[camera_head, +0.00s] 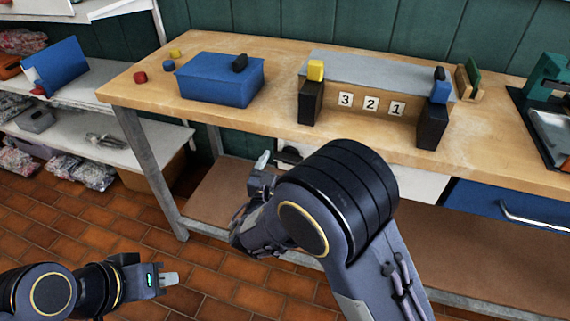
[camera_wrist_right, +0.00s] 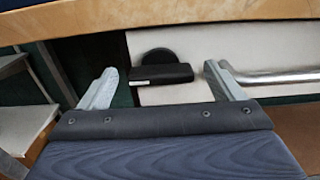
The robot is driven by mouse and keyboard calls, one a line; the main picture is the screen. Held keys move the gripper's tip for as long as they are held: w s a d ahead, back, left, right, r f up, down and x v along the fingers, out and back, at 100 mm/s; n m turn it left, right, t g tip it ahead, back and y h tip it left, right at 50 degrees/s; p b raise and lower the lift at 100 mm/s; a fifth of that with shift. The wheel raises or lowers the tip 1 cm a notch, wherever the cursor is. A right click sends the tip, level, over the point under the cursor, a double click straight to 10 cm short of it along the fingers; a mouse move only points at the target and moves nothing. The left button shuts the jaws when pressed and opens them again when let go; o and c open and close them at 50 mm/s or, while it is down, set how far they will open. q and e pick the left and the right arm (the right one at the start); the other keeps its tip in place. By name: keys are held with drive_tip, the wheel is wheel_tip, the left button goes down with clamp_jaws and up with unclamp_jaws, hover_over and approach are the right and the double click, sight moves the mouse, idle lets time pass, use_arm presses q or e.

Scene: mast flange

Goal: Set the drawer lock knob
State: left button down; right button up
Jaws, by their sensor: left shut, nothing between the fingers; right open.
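The lock knob (camera_wrist_right: 162,70) is a black bar with a small white mark at its left end, in front of a round black disc, on the white drawer front (camera_wrist_right: 215,48). In the right wrist view the bar lies nearly level between the two fingertips of my right gripper (camera_wrist_right: 159,82), which is open and not visibly touching it. In the head view my right gripper (camera_head: 262,168) is below the bench edge, and my arm hides most of the knob and drawer. My left gripper (camera_head: 168,280) is shut and empty, low over the floor at lower left.
A metal bar handle (camera_wrist_right: 280,76) is right of the knob. The wooden bench top (camera_head: 270,125) overhangs the drawers. On it are a blue box (camera_head: 215,85) and a rack with number tiles 3, 2, 1 (camera_head: 371,103). A blue drawer (camera_head: 490,200) is further right.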

drive_tip(key=c, duration=1)
drive_tip(key=shift+r+n+p, duration=0.2)
drive_tip(key=shift+n+p, duration=0.5)
drive_tip(key=shift+p, duration=0.3)
drive_tip(key=n+p, duration=0.7)
drive_tip(key=p, duration=0.1)
drive_tip(key=shift+a+n, duration=0.2)
drive_tip(key=shift+n, duration=0.2)
drive_tip(key=n+p, duration=0.3)
drive_tip(key=n, duration=0.1)
drive_tip(key=shift+f+n+p, duration=0.2)
drive_tip(key=shift+n+p, duration=0.1)
drive_tip(key=shift+p, duration=0.1)
drive_tip(key=shift+f+n+p, duration=0.15)
drive_tip(key=shift+n+p, duration=0.45)
drive_tip(key=shift+n, duration=0.45)
drive_tip(key=shift+f+n+p, duration=0.1)
drive_tip(key=shift+n+p, duration=0.45)
drive_tip(key=shift+n, duration=0.5)
